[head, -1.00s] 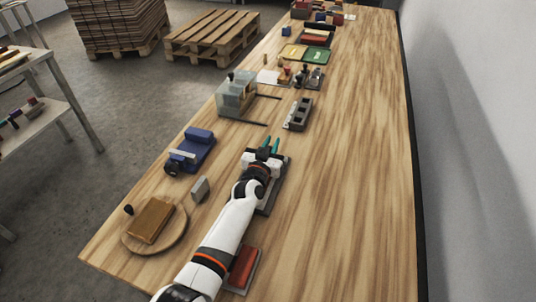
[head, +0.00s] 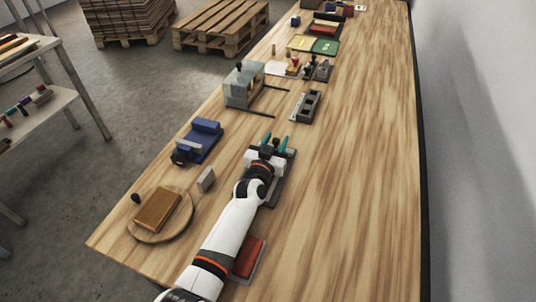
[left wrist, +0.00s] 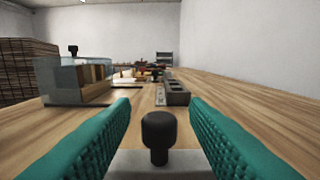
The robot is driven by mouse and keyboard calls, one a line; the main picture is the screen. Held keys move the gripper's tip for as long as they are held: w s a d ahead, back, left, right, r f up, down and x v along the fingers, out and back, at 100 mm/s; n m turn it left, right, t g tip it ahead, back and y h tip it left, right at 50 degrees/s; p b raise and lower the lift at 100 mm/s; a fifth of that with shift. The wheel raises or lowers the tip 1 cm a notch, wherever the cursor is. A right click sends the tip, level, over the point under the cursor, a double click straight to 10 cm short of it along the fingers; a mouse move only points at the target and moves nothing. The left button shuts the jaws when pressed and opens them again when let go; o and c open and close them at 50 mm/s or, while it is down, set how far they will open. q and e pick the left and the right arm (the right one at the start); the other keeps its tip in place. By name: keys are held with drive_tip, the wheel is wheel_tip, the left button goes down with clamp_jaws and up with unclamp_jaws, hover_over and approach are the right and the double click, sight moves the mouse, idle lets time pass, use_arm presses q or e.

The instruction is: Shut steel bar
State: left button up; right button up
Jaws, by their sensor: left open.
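My left gripper (head: 275,141) is open, its two teal fingers spread over a dark grey device (head: 285,182) on the table. In the left wrist view the open fingers (left wrist: 160,103) stand on either side of a black knob (left wrist: 159,135), with gaps on both sides. The knob rises from a pale grey metal bar (left wrist: 185,163), close in front of the wrist camera. My arm and hand hide much of the device in the head view. My right gripper does not show.
A blue device (head: 199,142), a small grey block (head: 206,179) and a round board (head: 181,231) with a brown block lie left. A red block (head: 247,255) is beside my arm. A clear-sided box (head: 243,88) and a grey slotted block (head: 306,106) stand beyond. The table's right side is clear.

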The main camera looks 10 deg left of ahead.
use_arm(q)
drive_tip(key=s, duration=0.3)
drive_tip(key=s+a, duration=0.1)
drive_tip(key=s, duration=0.5)
drive_tip(key=shift+a, duration=0.4)
drive_tip(key=shift+r, duration=0.1)
